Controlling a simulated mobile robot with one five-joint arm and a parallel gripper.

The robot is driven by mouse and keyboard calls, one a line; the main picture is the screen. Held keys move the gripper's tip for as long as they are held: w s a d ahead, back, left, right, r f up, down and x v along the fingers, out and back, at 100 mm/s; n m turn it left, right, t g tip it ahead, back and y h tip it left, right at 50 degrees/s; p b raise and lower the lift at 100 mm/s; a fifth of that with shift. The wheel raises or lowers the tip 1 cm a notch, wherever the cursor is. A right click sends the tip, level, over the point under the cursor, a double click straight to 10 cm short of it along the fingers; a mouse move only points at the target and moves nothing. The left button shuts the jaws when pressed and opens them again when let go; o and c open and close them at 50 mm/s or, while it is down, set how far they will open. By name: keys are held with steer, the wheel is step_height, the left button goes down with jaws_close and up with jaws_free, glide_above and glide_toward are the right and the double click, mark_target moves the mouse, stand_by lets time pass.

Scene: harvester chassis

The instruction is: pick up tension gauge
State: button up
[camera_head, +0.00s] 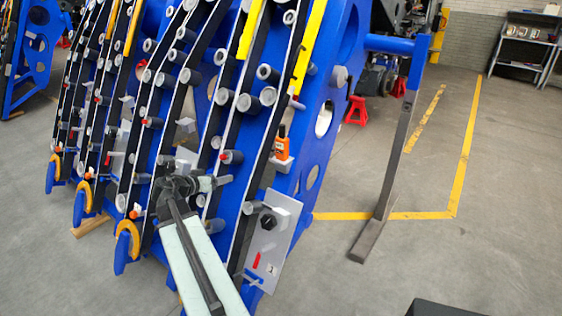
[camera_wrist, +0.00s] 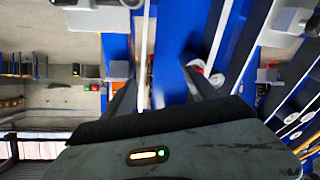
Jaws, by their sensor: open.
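A small orange device with a black top (camera_head: 282,146) stands on the right side of the blue harvester chassis; it may be the tension gauge, but I cannot read any marking. My gripper (camera_head: 214,183) is in front of the chassis, left of and lower than the orange device, and apart from it. In the wrist view my two dark fingers (camera_wrist: 162,88) are spread, with blue chassis and a pale strip beyond. The gripper is empty. I cannot clearly make out the orange device in the wrist view.
The blue chassis (camera_head: 322,118) has black belts and several protruding grey rollers around my gripper. A pale plate with a black knob (camera_head: 273,240) is on its lower right. A grey post (camera_head: 394,150) stands to the right. Open floor (camera_head: 480,240) lies further right.

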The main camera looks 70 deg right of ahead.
mark_target(279, 146)
steer(key=s+d+r+m+g+h+b, duration=0.1)
steer(key=s+d, duration=0.3)
steer(key=d, duration=0.1)
steer(key=s+d+r+m+g+h, duration=0.1)
steer(key=s+d+r+m+h, duration=0.1)
steer(key=s+d, duration=0.2)
steer(key=s+d+r+m+g+h+b, duration=0.1)
steer(key=s+d+r, duration=0.1)
steer(key=s+d, duration=0.3)
steer(key=shift+s+d+r+b, duration=0.2)
steer(key=shift+s+d+b, duration=0.15)
steer(key=shift+s, duration=0.3)
steer(key=x, duration=0.7)
steer(key=shift+s+d+r, duration=0.15)
steer(key=shift+s+d, duration=0.05)
steer(key=shift+d, duration=0.1)
steer(key=shift+a, duration=0.1)
jaws_close()
